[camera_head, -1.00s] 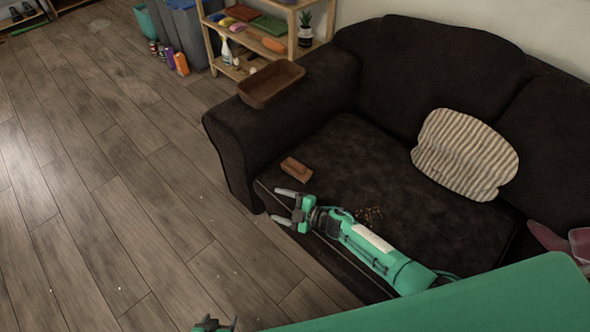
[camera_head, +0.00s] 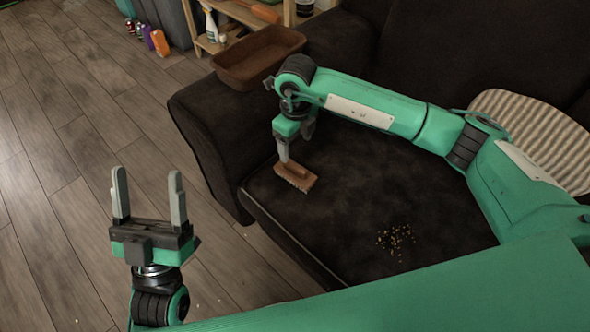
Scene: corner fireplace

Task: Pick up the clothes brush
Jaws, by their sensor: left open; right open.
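The clothes brush (camera_head: 299,180), a small brown block with bristles along its lower edge, lies on the dark sofa seat near its front left corner. My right gripper (camera_head: 287,160) points down right over the brush, with one finger in front of it. The jaws are open; the other finger is mostly hidden, and I cannot tell whether they touch the brush. My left gripper (camera_head: 149,195) is open and empty, fingers pointing up, over the wood floor left of the sofa.
A brown tray (camera_head: 258,62) rests on the sofa's left armrest, close behind my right wrist. Crumbs (camera_head: 396,240) lie on the seat. A striped cushion (camera_head: 540,135) is at the right. Bottles (camera_head: 159,42) stand on the floor at the back left. The floor at left is clear.

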